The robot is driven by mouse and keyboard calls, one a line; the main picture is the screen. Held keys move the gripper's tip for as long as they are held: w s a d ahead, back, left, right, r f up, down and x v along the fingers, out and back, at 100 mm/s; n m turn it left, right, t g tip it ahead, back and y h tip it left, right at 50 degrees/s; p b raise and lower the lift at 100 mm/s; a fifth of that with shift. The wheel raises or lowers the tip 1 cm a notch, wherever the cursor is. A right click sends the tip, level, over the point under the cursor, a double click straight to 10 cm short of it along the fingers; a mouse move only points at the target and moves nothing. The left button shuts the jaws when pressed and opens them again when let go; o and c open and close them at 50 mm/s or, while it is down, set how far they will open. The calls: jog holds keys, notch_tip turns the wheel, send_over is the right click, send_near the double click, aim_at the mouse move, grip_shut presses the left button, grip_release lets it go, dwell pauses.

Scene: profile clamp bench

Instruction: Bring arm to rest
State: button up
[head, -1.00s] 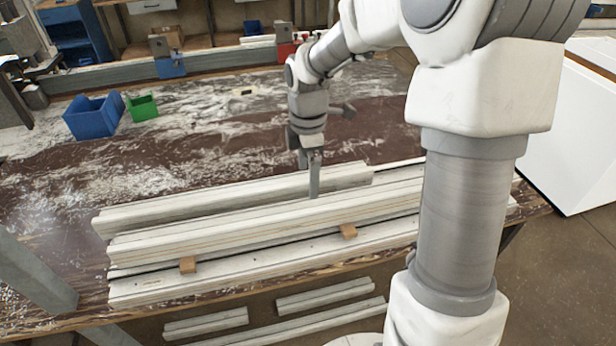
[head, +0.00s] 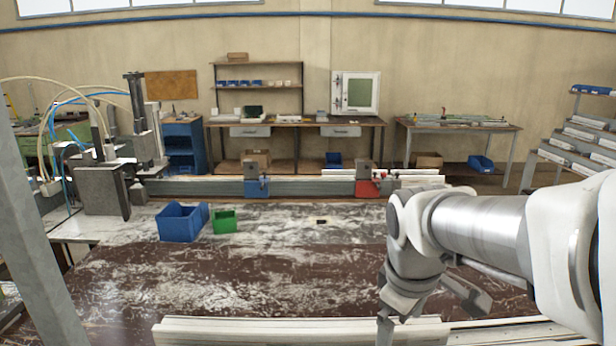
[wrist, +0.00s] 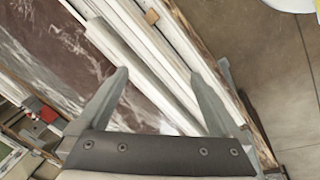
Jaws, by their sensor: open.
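My arm reaches in from the right of the head view, with its wrist bent downward. My gripper (head: 385,328) is at the bottom edge there, over the white profiles (head: 270,330), and its tips are partly cut off. In the wrist view my gripper (wrist: 160,75) has its two fingers wide apart with nothing held between them. Long white profiles (wrist: 182,65) run diagonally behind the fingers. I cannot tell how far the fingertips are above them.
A blue bin (head: 180,224) and a green bin (head: 224,222) stand on the worn bench top (head: 270,270). A long rail with a blue clamp (head: 257,187) and a red clamp (head: 367,188) runs along the back. The bench middle is clear.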

jog(key=s+r+m+t+y, duration=0.1)
jog(key=s+r+m+t, duration=0.1)
jog(key=s+m, duration=0.6)
jog(key=shift+s+a+r+m+t, duration=0.15)
jog(key=shift+s+r+m+t, duration=0.25)
jog(key=shift+s, duration=0.75)
